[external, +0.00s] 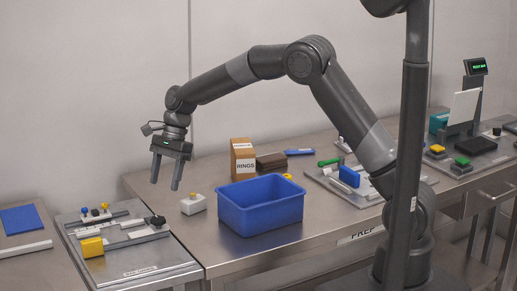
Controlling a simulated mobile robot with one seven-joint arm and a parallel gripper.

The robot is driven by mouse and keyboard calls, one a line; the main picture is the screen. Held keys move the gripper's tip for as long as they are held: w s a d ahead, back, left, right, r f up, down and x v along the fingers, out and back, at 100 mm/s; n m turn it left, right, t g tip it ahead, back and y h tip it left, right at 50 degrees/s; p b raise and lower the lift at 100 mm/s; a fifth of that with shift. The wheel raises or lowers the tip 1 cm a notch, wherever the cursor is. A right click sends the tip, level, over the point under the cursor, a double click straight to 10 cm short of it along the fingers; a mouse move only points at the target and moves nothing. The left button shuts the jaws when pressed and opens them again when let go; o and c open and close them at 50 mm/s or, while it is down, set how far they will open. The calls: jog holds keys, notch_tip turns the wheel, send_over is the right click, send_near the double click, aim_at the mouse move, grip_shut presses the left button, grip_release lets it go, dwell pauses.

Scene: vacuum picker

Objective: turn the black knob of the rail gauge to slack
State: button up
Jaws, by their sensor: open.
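My gripper (165,185) is open and empty. It points down, its two fingers apart, in the air above the back right of a grey metal plate. The plate (150,262) carries pale rails and small fittings, which look like the rail gauge. A dark knob (155,221) sits at the right end of a rail (137,238), below my gripper in the picture and apart from it. A yellow block (92,247) stands by the same rail. The knob is small here, so its setting cannot be read.
Small blue, black and yellow knobs stand at the plate's back left. A grey box with a yellow button (193,205) and a blue bin (260,207) stand to the right. A "RINGS" carton (243,160) is behind the bin. A blue pad (20,219) lies far left.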

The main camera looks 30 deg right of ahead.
aim_at(151, 223)
jog(key=x, duration=0.9)
jog(key=shift+s+f, duration=0.1)
jog(key=shift+f, duration=0.15)
jog(key=c, duration=1)
